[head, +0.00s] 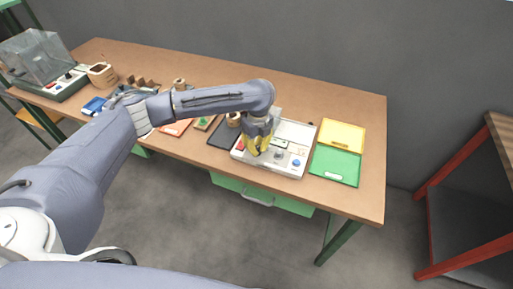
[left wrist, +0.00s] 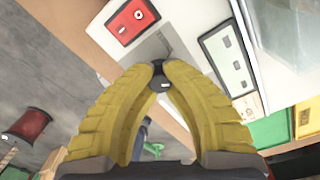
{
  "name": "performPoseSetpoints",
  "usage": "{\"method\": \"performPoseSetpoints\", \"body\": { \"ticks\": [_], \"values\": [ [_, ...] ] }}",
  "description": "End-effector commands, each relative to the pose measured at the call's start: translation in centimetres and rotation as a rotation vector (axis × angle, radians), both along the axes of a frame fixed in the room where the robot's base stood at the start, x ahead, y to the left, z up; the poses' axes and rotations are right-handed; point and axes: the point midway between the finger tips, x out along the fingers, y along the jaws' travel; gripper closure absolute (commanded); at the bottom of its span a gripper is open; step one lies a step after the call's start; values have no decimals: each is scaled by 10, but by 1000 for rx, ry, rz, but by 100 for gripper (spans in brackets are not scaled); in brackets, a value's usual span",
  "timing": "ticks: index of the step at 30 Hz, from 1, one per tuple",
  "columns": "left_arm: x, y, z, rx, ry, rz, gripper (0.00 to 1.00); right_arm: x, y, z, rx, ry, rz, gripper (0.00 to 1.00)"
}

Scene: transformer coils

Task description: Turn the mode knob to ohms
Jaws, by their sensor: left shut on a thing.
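The white tester (head: 291,171) stands near the right end of the wooden table. Its black mode knob (left wrist: 158,77), with a small pale mark, shows between my yellow fingertips in the left wrist view. My left gripper (head: 255,151) reaches down onto the tester's left part, and it also shows in the left wrist view (left wrist: 160,69). It is shut on the knob. The knob's labels are hidden or too small to read, so I cannot tell which mode it points to. My right gripper is in neither view.
A blue button (head: 297,162) is on the tester's right front. A yellow tray (head: 342,134) and a green tray (head: 335,166) lie to its right. A dark mat (head: 221,136) lies to its left. A clear-covered machine (head: 37,62) stands at the far left.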

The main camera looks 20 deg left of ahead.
Motion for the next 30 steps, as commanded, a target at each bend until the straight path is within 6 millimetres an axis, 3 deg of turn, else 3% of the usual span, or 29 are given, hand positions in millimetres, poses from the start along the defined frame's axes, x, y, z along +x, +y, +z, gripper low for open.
{"method": "performPoseSetpoints", "body": {
  "ticks": [7, 8, 9, 17, 26, 30],
  "values": [
    [0, -1, 1, -2, -1, -3, 100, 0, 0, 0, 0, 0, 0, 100],
    [0, -1, 1, -2, -1, -3, 89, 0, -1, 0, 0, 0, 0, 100],
    [0, -1, 1, -2, -1, -2, 84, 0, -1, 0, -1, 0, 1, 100],
    [0, -1, 0, -1, 0, -1, 54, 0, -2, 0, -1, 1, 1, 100],
    [0, 0, 2, -1, -1, -1, 54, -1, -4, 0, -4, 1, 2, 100],
    [1, -1, 15, -1, -3, -2, 54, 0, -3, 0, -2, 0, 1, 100]
  ]
}}
